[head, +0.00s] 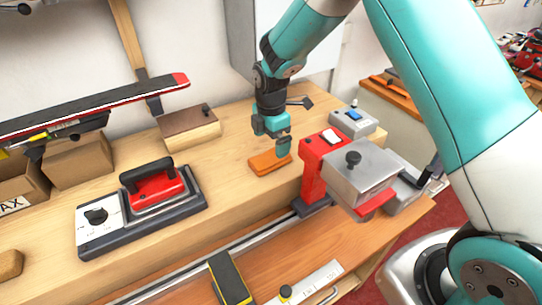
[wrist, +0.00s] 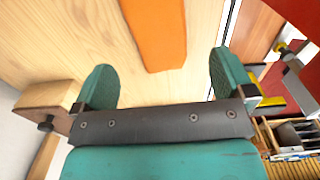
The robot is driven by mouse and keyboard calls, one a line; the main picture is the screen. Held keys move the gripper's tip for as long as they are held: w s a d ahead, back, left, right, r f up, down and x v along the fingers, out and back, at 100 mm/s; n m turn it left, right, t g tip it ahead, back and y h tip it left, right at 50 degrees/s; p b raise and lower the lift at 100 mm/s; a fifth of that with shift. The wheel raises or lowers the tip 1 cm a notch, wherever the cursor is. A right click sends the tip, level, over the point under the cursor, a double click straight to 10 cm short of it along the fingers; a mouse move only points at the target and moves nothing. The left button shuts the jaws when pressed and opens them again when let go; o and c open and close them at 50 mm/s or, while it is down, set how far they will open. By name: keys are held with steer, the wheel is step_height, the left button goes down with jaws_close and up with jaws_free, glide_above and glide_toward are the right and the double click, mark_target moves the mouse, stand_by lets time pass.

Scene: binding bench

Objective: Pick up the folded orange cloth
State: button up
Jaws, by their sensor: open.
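The folded orange cloth (head: 269,163) lies flat on the wooden bench, left of the red and grey machine. It also shows in the wrist view (wrist: 157,32), at the top middle, as a flat orange strip whose upper part runs out of the picture. My gripper (head: 284,150) is right at the cloth's right end in the head view, pointing down; the exact gap to the cloth is hard to judge. In the wrist view my gripper (wrist: 160,82) is open, its two teal fingers apart with bare wood between them and the cloth beyond.
A red and grey machine (head: 358,175) stands close to the right of my gripper. A wooden box with a dark lid (head: 189,127) stands behind on the left. Bare bench lies left of the cloth.

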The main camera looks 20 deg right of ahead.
mark_target(270, 157)
steer(key=shift+f+p, duration=1.3)
steer(key=shift+f, duration=1.95)
steer(key=c, duration=1)
